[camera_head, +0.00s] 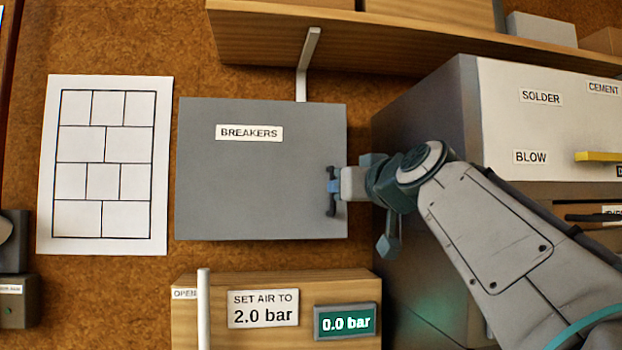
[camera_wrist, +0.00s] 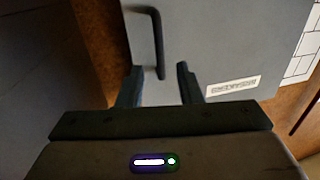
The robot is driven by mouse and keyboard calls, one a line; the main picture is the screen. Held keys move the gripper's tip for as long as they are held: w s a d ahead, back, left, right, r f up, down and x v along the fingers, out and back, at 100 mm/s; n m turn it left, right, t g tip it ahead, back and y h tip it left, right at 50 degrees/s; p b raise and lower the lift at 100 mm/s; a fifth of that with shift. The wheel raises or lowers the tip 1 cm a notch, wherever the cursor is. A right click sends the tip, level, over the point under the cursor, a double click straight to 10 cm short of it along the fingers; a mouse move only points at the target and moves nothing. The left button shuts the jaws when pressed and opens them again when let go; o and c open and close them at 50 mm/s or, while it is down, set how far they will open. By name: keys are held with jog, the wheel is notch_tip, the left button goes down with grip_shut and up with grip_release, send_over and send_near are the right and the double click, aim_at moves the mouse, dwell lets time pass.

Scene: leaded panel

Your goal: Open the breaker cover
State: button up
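The breaker cover (camera_head: 260,180) is a flat grey panel labelled BREAKERS on the cork wall, and it looks closed. Its dark upright bar handle (camera_head: 331,207) is near the right edge, partly hidden by my gripper (camera_head: 335,187). In the wrist view the cover (camera_wrist: 215,45) fills the upper right, with the handle (camera_wrist: 158,45) at its left side. My gripper (camera_wrist: 157,77) is open there. Its two fingers stand apart, with the handle's near end showing between them and a gap on each side. I cannot tell whether either finger touches the handle.
A grey cabinet (camera_head: 420,110) with SOLDER and BLOW labels stands close on the right. A wooden shelf (camera_head: 400,45) runs above. Below is a wooden box (camera_head: 280,282) with a 0.0 bar display and a white upright rod (camera_head: 203,310). A paper grid drawing (camera_head: 105,240) hangs left.

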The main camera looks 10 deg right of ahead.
jog(key=shift+w+a+p, duration=0.25)
jog(key=shift+w+p, duration=0.05)
jog(key=shift+w, duration=0.8)
jog(key=shift+w+a+p, duration=0.2)
jog(key=shift+w+p, duration=0.1)
jog(key=shift+w, duration=0.75)
jog(key=shift+c, duration=0.3)
grip_shut()
